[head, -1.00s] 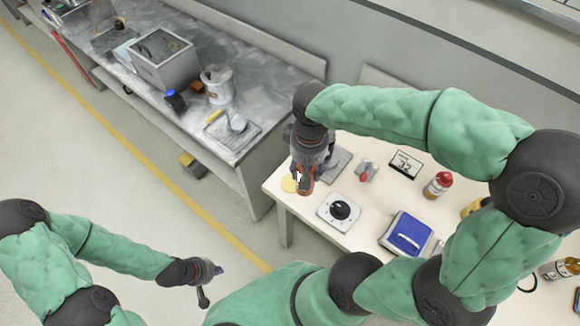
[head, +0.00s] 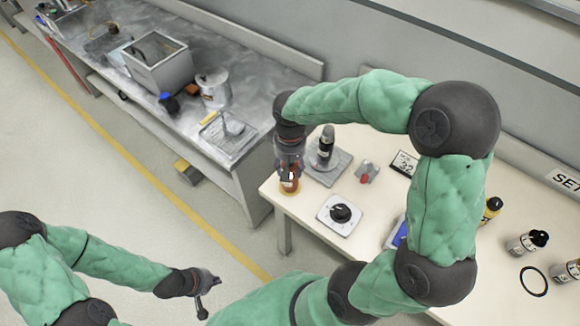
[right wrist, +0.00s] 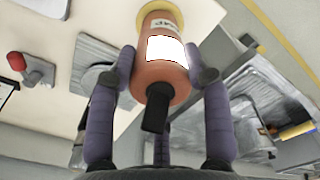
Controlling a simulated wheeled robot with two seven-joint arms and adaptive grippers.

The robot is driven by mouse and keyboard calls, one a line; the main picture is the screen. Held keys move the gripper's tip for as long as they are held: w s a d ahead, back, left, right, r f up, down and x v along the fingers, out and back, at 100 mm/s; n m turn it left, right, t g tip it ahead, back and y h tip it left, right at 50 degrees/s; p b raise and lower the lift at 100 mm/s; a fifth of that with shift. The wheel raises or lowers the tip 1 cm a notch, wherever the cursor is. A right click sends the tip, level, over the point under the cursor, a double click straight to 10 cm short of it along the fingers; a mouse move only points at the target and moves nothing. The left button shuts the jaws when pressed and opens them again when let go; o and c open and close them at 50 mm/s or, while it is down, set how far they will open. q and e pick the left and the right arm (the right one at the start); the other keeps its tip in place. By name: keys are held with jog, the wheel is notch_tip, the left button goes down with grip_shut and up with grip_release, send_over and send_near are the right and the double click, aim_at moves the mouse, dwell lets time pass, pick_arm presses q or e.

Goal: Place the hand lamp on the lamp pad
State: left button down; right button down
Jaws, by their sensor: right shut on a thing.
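The hand lamp (right wrist: 166,60) is orange with a white label and a dark end. My right gripper (right wrist: 160,85) is shut around it, one finger on each side. In the head view the lamp (head: 289,183) is mostly covered by my right gripper (head: 289,172). The lamp pad (head: 291,193) is a small yellow disc at the table's left corner. The lamp stands over it, and in the right wrist view the yellow pad (right wrist: 216,12) shows at the lamp's far end; I cannot tell if they touch. My left gripper (head: 207,291) is open and empty above the floor.
A dark bottle-like thing (head: 326,142) stands on a grey plate (head: 334,172) just right of the lamp. A dial box (head: 340,213) and a red-knobbed device (head: 367,173) are close by. A metal bench (head: 190,118) lies to the left, across a gap.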

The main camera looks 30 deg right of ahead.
jog(key=shift+f, duration=0.15)
jog(key=c, duration=0.6)
grip_release()
jog(key=shift+o, duration=0.2)
notch_tip(320, 180, up, 12)
jog(key=p, duration=0.3)
jog(key=shift+p, duration=0.4)
